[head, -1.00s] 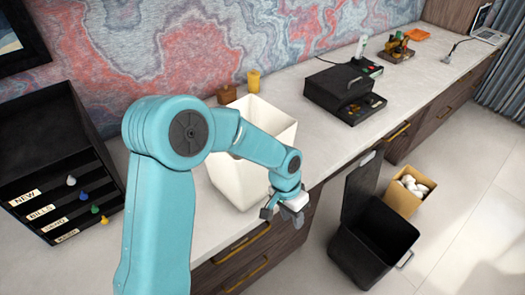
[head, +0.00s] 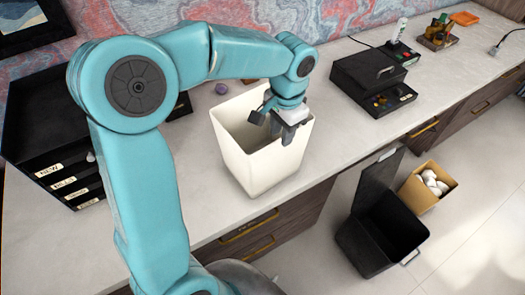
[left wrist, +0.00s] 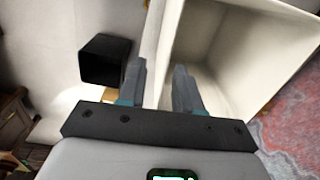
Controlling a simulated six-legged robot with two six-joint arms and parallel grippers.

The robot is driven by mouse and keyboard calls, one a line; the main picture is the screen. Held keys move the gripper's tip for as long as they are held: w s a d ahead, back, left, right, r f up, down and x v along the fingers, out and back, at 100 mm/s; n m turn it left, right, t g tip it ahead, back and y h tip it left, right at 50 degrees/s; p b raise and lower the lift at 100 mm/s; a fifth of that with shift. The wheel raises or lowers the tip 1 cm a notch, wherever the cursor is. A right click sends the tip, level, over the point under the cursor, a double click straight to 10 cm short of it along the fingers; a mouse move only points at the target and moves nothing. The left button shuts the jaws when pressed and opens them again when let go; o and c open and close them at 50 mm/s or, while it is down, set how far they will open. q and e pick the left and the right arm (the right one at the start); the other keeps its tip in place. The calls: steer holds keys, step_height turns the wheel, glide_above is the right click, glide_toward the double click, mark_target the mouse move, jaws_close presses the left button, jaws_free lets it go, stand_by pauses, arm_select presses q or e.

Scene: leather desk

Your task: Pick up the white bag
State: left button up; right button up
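The white bag (head: 258,165), an open-topped, stiff-looking container, stands upright on the pale desktop near its front edge. My left gripper (head: 284,134) is at the bag's right-hand rim, reaching down from above. In the left wrist view, the two fingers (left wrist: 160,88) are apart, with the edge of the bag's wall (left wrist: 158,50) showing between them. One finger is over the bag's inside and the other outside. I cannot tell whether either finger touches the wall. My right gripper is not in view.
A black labelled organizer (head: 68,180) stands left, partly behind my arm. A black box-like device (head: 370,82) sits right of the bag. On the floor are an open black bin (head: 375,255) and a tan box of white items (head: 415,193). The desktop between bag and device is clear.

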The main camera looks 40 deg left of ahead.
mark_target(276, 151)
arm_select(q)
steer(key=f, duration=0.2)
steer(key=a+f+p, duration=0.1)
steer(key=f, duration=0.4)
steer(key=shift+s+a+f, duration=0.15)
steer(key=shift+a+f, duration=0.05)
steer(key=shift+a, duration=0.05)
steer(key=shift+w+d+f, duration=0.1)
steer(key=shift+w+f, duration=0.1)
steer(key=shift+f, duration=0.05)
steer(key=shift+s+r, duration=0.1)
steer(key=shift+s, duration=0.05)
steer(key=c, duration=0.4)
jaws_close()
